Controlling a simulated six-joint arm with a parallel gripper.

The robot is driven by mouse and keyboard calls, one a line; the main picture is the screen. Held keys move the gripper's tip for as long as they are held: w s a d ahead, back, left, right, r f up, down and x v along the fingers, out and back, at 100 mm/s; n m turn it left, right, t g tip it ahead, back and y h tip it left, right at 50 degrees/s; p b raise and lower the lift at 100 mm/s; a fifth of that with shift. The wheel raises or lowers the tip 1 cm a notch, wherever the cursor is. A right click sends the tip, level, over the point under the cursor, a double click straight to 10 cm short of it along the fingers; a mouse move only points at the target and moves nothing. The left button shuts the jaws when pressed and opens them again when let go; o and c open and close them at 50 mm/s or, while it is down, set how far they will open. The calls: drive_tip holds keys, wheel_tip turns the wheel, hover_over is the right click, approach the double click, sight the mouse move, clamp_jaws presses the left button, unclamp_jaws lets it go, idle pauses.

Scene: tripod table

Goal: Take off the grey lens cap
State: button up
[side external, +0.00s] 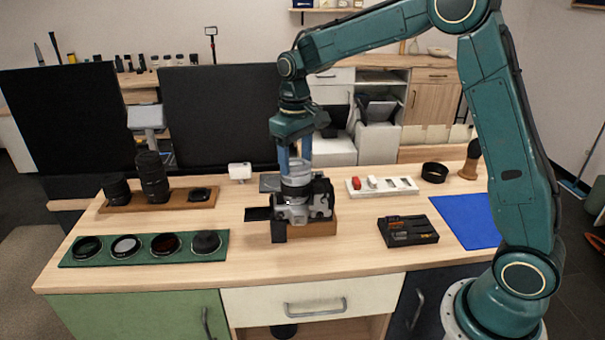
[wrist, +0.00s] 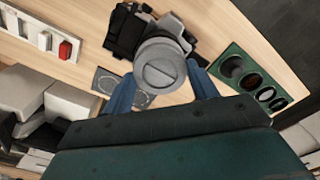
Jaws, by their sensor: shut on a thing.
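A silver and black camera (side external: 300,208) lies on a wooden block (side external: 322,229) near the middle of the bench, its lens pointing up. The grey lens cap (wrist: 160,67) is a round disc with a slot across it, seen from above in the wrist view over the camera (wrist: 128,30). My gripper (side external: 295,168) points straight down above the camera. Its blue fingers (wrist: 163,84) stand on either side of the cap and are shut on it. The cap is at the lens top; I cannot tell whether it still touches the lens.
A green tray (side external: 145,262) of round filters lies at the front left. A wooden tray (side external: 175,207) of lenses is behind it. A dark box (side external: 408,231), a blue mat (side external: 467,222) and a white slotted tray (side external: 382,186) are at right. A flat grey plate (side external: 269,183) lies behind the camera.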

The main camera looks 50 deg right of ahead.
sight(296, 164)
drive_tip(key=shift+r, duration=0.8)
idle(0.5)
drive_tip(key=shift+r, duration=2.3)
